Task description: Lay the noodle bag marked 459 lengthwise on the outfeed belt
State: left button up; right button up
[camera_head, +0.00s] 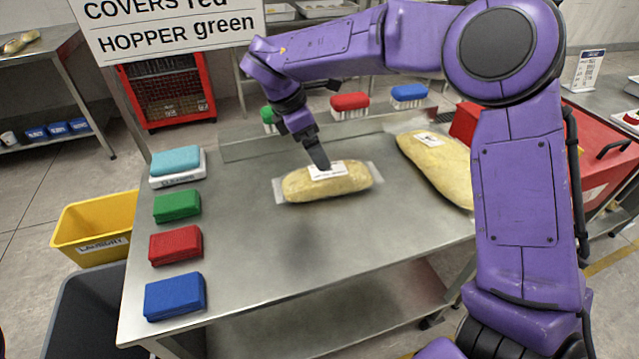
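A clear bag of yellow noodles (350,183) lies lengthwise, left to right, on the steel table. Its white label is partly covered by my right gripper, and the number cannot be read. A second, larger noodle bag (440,164) with a white label lies to its right, partly hidden by my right arm; its number is also unreadable. My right gripper (320,160) points down onto the top of the first bag, its fingertips at the label. Its fingers overlap in this view, so its opening is unclear. My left gripper is out of view. I cannot make out the outfeed belt.
Cyan, green, red and blue blocks line the left edge of the steel table (235,250). Brushes (350,104) stand along its back. A red housing (600,150) is at right, a yellow bin (92,225) at left. The table's front middle is clear.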

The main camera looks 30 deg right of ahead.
aim_at(328, 177)
jog(key=shift+w+f, duration=0.1)
jog(key=shift+f, duration=0.45)
jog(key=x, duration=1)
jog(key=shift+w+a+f+p, duration=0.1)
jog(key=shift+f+p, duration=0.15)
jog(key=shift+p, duration=0.15)
jog(key=c, duration=1.1)
jog(key=shift+r, duration=0.1)
